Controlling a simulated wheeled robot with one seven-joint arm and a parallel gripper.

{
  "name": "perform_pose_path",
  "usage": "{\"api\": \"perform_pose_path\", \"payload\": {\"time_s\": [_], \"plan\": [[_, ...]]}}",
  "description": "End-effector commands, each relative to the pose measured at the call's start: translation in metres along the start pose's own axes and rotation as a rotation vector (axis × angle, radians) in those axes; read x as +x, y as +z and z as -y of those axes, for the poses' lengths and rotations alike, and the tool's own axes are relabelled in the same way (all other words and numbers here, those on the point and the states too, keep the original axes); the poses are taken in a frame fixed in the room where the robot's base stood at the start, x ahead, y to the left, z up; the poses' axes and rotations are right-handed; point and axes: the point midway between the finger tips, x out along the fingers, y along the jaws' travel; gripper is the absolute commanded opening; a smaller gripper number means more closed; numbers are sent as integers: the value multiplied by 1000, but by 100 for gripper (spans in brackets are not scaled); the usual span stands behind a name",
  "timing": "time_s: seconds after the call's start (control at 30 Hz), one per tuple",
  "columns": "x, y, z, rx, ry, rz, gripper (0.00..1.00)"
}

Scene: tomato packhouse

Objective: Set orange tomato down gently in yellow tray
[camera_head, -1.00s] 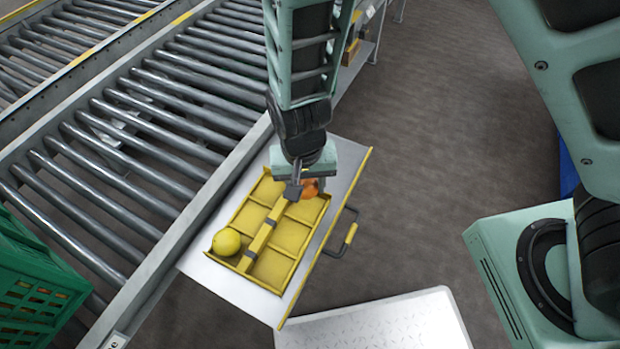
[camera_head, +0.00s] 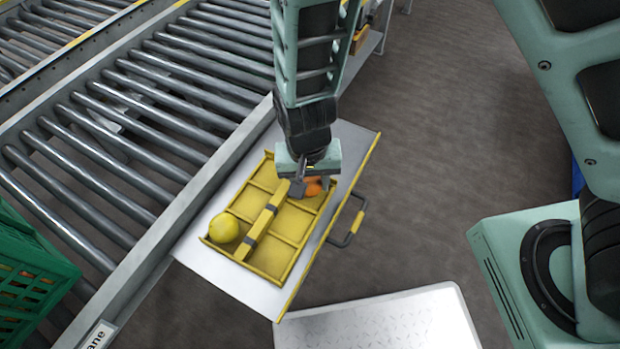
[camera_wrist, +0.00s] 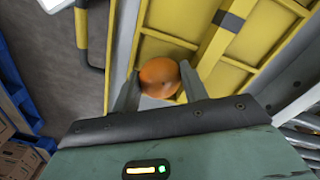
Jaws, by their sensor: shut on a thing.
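The yellow tray (camera_head: 249,267) lies on a metal shelf beside the roller conveyor. It has several compartments and a raised central bar with dark bands. My gripper (camera_head: 312,188) is over the tray's far right end, pointing down. It is shut on the orange tomato (camera_head: 314,187), which also shows between the fingers (camera_wrist: 160,86) in the wrist view (camera_wrist: 159,77). The tomato is at a compartment by the tray's outer side. I cannot tell whether it touches the tray floor. A yellow tomato (camera_head: 223,228) sits in the tray's near left corner compartment.
The metal shelf (camera_head: 207,254) has a yellow edge and a dark handle (camera_head: 349,230) on its right side. The roller conveyor (camera_head: 130,130) runs along the left. A green crate (camera_head: 30,275) stands at lower left. Several tray compartments are empty.

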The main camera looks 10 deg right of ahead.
Motion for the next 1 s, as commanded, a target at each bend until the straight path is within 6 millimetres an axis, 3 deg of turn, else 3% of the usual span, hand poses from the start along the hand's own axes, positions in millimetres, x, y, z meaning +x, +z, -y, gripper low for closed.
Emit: {"api": "perform_pose_path", "payload": {"time_s": [0.77,0.8,0.87,1.0], "plan": [[3,0,0,0,0,0,33],[3,0,0,0,0,0,55],[3,0,0,0,0,0,69],[3,0,0,0,0,0,69]]}}
